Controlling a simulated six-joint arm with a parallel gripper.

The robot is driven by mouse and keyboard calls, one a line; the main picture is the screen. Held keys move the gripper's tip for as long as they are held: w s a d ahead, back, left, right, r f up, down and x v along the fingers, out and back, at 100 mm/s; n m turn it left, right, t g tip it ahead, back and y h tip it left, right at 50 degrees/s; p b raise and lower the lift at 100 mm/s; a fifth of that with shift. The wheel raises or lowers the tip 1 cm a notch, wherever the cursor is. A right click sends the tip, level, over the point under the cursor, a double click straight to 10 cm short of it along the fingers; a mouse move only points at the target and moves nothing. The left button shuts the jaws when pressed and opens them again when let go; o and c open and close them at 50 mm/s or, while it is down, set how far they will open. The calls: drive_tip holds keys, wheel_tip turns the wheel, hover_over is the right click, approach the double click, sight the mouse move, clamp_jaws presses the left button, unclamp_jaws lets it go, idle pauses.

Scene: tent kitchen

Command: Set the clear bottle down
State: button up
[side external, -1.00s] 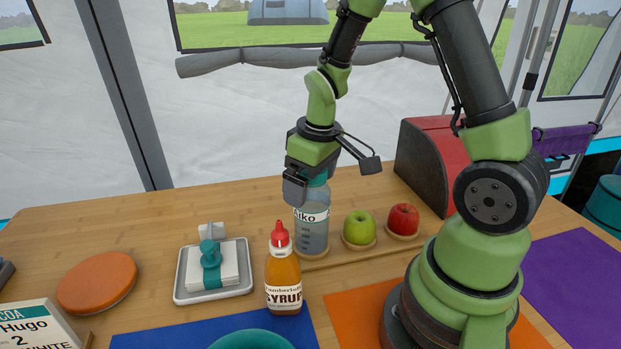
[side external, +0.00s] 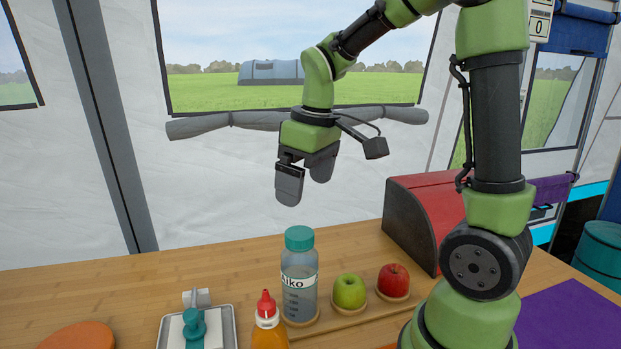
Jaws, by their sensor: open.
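The clear bottle (side external: 299,283) has a teal cap and a white label reading "iko". It stands upright on the left round place of a wooden holder (side external: 345,320), beside a green apple. My gripper (side external: 305,190) is open and empty. It hangs above the bottle, pointing down, with clear air between its fingertips and the cap.
A green apple (side external: 349,291) and a red apple (side external: 393,280) sit to the right of the bottle. A syrup bottle (side external: 268,330) with a red tip stands in front. A tray (side external: 231,325) lies at left, a red bread box (side external: 425,205) at back right. The table's back left is clear.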

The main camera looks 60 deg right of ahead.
drive_tip(key=s+a+r+m+t+y, duration=0.2)
drive_tip(key=s+a+r+m+t, duration=0.2)
drive_tip(key=s+a, duration=0.5)
drive_tip(key=shift+s+a+r+t, duration=0.4)
drive_tip(key=shift+s+r+t, duration=0.05)
drive_tip(key=shift+s+t, duration=0.25)
